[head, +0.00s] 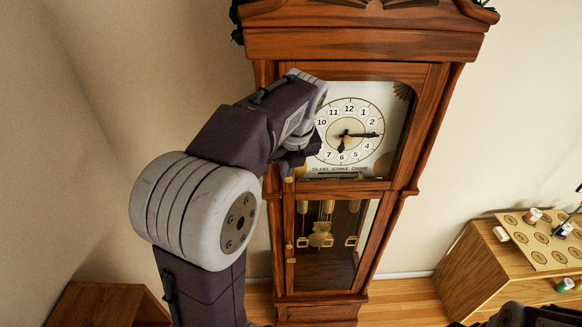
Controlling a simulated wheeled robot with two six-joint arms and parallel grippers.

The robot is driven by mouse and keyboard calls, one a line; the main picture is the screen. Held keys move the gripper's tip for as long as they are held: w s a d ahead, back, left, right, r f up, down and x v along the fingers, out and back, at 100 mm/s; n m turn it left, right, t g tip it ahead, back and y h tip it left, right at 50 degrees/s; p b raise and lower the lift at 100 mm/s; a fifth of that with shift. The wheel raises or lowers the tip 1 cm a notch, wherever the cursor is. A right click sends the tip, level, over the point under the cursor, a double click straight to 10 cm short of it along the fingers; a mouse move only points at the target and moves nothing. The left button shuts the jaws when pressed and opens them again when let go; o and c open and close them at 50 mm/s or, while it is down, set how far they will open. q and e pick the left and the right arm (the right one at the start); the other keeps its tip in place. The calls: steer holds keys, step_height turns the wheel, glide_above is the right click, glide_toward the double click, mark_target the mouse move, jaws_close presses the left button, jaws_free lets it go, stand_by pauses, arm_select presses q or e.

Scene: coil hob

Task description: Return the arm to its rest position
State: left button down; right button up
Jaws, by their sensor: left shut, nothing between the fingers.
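My left arm comes up from the bottom and bends over at the left edge of the tall wooden clock (262,45). My left gripper (292,163) is small and dark in front of the clock's left side, by the lower left of the white dial (376,117). It is shut and I see nothing held in it. Its fingertips are hard to make out, and I cannot tell whether they touch the clock. The arm hides the dial's left edge. A dark part, probably of my right arm, shows at the bottom right; no right gripper is visible.
Below the dial, a glazed lower door (335,262) shows brass weights and a pendulum. At right, a wooden cabinet (490,270) carries a board (540,238) with round marks and several spools. A brown wooden piece (105,305) stands at lower left. Bare wall lies left of the arm.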

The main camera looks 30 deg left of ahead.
arm_select(q)
steer(key=s+d+f+n+h+b, duration=0.1)
steer(key=s+d+f+n+b, duration=0.3)
steer(key=f+n+b, duration=0.4)
steer(key=s+d+f+n+g+h+b, duration=0.1)
steer(key=s+d+f+n+b, duration=0.3)
steer(key=f, duration=1.8)
steer(key=s+d+f+n+h+b, duration=0.1)
steer(key=s+d+f+n+b, duration=0.3)
steer(key=f+n+b, duration=0.7)
step_height(320, 180, down, 4)
steer(key=s+n, duration=0.1)
steer(key=n, duration=0.2)
steer(key=shift+s+n+b, duration=0.3)
steer(key=shift+s, duration=0.1)
arm_select(e)
step_height(320, 180, down, 24)
steer(key=s, duration=0.1)
steer(key=shift+d+r, duration=0.15)
steer(key=shift+r, duration=0.1)
